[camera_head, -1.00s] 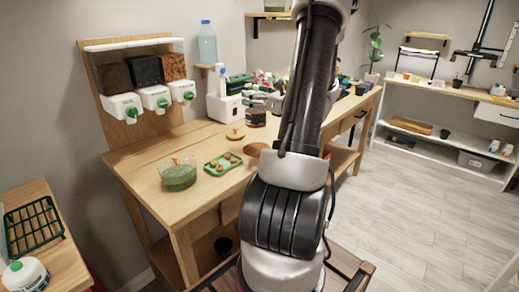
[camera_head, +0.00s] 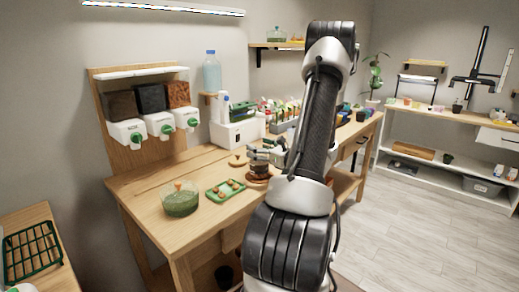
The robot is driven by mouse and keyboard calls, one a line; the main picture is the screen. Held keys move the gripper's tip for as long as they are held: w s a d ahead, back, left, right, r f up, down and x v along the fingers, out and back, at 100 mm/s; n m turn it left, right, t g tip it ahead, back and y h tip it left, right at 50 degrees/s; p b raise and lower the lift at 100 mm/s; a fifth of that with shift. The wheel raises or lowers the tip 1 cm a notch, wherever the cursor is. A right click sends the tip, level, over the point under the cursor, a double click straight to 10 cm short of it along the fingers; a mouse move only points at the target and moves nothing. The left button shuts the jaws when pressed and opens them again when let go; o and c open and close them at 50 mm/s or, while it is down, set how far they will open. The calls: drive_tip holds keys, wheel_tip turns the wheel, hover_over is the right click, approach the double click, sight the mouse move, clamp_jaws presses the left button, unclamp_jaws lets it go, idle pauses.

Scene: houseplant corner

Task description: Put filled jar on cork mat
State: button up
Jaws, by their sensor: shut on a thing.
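The filled jar (camera_head: 259,170), small with dark contents, is over the round brown cork mat (camera_head: 249,180). Its base overlaps the mat in the picture. I cannot tell whether it rests on the mat or hangs just above it. My gripper (camera_head: 262,157) is shut on the upper part of the jar, coming in from the right. My arm hides what is to the right of the jar.
A small round cork piece (camera_head: 237,160) lies behind the mat. A white box (camera_head: 238,132) and dispensers (camera_head: 160,124) stand behind.

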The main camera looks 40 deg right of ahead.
drive_tip(key=o, duration=1.7)
drive_tip(key=shift+f, duration=0.1)
